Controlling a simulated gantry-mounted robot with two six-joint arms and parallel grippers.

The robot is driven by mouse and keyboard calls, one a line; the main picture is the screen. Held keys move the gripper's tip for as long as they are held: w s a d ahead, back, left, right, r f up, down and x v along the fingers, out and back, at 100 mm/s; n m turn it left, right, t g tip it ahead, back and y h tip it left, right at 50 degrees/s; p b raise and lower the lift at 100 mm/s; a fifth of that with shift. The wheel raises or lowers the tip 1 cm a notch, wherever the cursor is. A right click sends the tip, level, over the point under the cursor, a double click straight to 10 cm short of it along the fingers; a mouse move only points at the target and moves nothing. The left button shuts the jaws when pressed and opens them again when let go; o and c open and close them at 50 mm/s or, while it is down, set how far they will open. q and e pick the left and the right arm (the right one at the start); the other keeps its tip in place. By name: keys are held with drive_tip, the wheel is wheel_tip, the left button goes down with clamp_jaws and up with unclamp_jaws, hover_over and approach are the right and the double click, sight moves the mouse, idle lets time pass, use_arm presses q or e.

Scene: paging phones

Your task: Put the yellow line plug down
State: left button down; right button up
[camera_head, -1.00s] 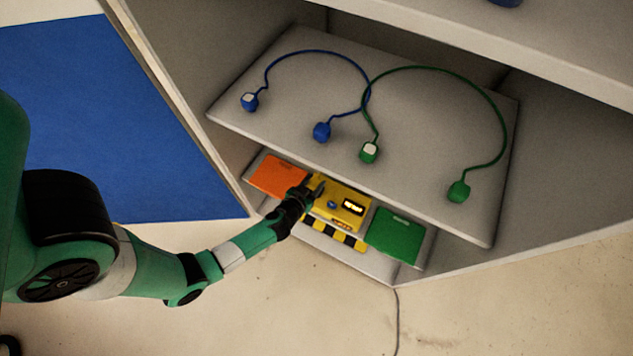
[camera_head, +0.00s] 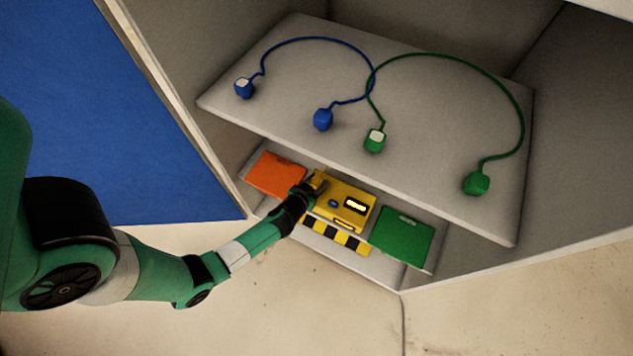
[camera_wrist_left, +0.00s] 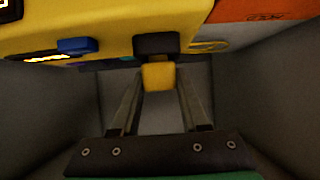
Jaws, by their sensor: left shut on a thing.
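My left gripper (camera_head: 314,186) is at the left end of the yellow phone (camera_head: 345,205), on the lower shelf. In the left wrist view, its fingers (camera_wrist_left: 160,82) are shut on the yellow line plug (camera_wrist_left: 158,77), a small yellow block. A black block (camera_wrist_left: 157,45) is just beyond the plug, by the yellow phone's side (camera_wrist_left: 120,18). I cannot tell whether the plug touches it. In the head view the plug is not clearly distinguishable from the phone and gripper. My right gripper is not in view.
An orange panel (camera_head: 274,175) is left of the yellow phone and a green one (camera_head: 402,238) right. A yellow-black striped strip (camera_head: 337,236) runs in front. The shelf above (camera_head: 440,140) overhangs, holding a blue cord (camera_head: 315,40) and a green cord (camera_head: 450,57) with plugs.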

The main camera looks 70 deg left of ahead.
use_arm(q)
drive_tip(key=shift+f, duration=0.2)
drive_tip(key=shift+c, duration=2.1)
unclamp_jaws()
drive_tip(key=shift+r, duration=0.1)
drive_tip(key=shift+r, duration=0.3)
drive_tip(key=p+v, duration=0.6)
drive_tip(key=v, duration=0.6)
drive_tip(key=shift+f, duration=0.1)
